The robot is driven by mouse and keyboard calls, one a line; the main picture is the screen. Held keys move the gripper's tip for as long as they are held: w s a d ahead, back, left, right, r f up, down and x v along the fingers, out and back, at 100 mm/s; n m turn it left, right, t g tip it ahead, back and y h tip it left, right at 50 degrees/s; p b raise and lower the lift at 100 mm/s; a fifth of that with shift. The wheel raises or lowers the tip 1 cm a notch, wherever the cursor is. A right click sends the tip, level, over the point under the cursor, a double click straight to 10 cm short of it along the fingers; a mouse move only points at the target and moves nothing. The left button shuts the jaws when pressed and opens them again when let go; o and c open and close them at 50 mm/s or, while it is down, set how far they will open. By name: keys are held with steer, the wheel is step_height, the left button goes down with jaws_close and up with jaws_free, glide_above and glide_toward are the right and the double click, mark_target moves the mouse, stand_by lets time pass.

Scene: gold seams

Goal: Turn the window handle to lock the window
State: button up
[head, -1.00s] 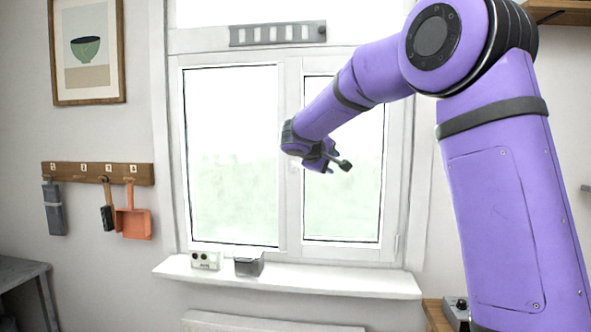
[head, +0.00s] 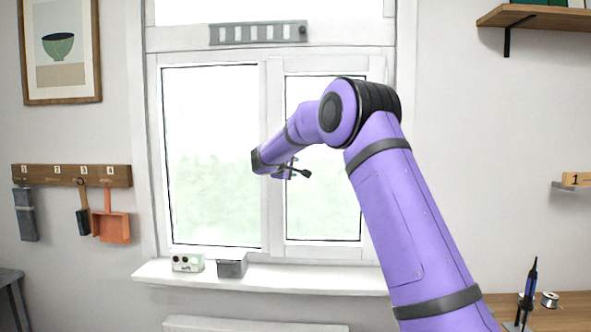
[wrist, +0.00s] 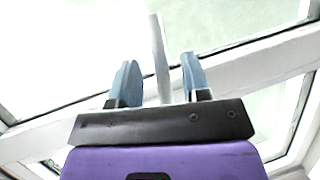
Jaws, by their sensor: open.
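The window (head: 272,100) has two panes with a white frame and a wide middle post. In the wrist view, the window handle (wrist: 157,35) is a pale grey bar standing between the two blue-grey fingers of my gripper (wrist: 158,72). The fingers are open, with a gap on each side of the bar, and I cannot see them touching it. In the head view, my gripper (head: 284,170) is at the middle post, and my arm hides the handle there.
The white sill (head: 300,280) below holds a small pale box with dark round marks (head: 187,263) and a grey container (head: 232,266). A rail with hanging tools (head: 70,176) is on the left wall. A workbench (head: 560,308) stands at lower right.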

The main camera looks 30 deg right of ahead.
mark_target(295, 167)
steer(key=shift+x, duration=1.5)
jaws_close()
